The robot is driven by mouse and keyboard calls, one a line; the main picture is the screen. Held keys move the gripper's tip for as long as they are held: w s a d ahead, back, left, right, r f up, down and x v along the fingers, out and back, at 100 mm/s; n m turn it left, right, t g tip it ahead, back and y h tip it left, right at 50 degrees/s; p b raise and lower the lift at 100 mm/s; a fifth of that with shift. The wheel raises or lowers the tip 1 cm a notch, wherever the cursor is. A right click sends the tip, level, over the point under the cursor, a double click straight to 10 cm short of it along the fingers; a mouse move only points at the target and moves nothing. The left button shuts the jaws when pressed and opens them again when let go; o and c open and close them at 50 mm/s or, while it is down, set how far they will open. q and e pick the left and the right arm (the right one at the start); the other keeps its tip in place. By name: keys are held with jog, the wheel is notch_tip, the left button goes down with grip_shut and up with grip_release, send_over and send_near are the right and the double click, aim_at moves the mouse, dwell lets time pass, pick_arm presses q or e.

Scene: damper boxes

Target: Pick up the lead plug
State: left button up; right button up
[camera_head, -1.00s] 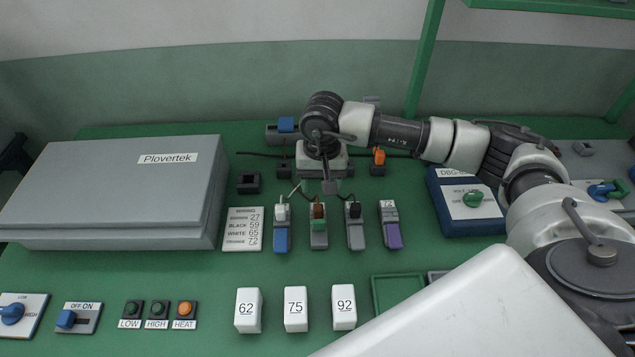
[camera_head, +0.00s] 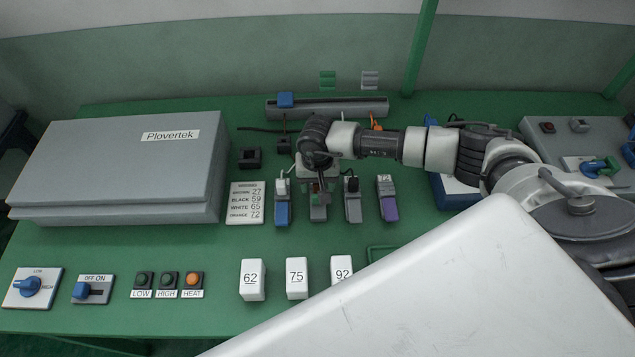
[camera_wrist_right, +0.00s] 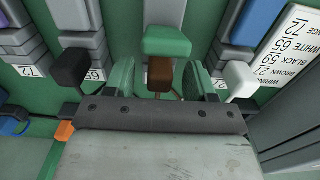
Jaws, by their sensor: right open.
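A brown lead plug (camera_wrist_right: 160,74) is in the right wrist view, beside a green block (camera_wrist_right: 167,42) on the middle terminal. My right gripper (camera_wrist_right: 158,82) is open, with one green-tipped finger on each side of the brown plug; I cannot tell whether they touch it. In the head view the right gripper (camera_head: 318,192) is over the second terminal from the left and largely hides the plug there. A white plug (camera_wrist_right: 240,80) and a black plug (camera_wrist_right: 70,68) are on the neighbouring terminals, just outside the fingers. My left gripper is not in view.
A purple-ended terminal (camera_head: 389,205) stands to the right, and a wiring label card (camera_head: 246,203) to the left. A large grey Plovertek box (camera_head: 120,165) fills the left. White numbered blocks (camera_head: 252,280) stand in front. A grey rail (camera_head: 335,107) lies behind.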

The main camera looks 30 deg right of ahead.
grip_shut()
dwell(0.3)
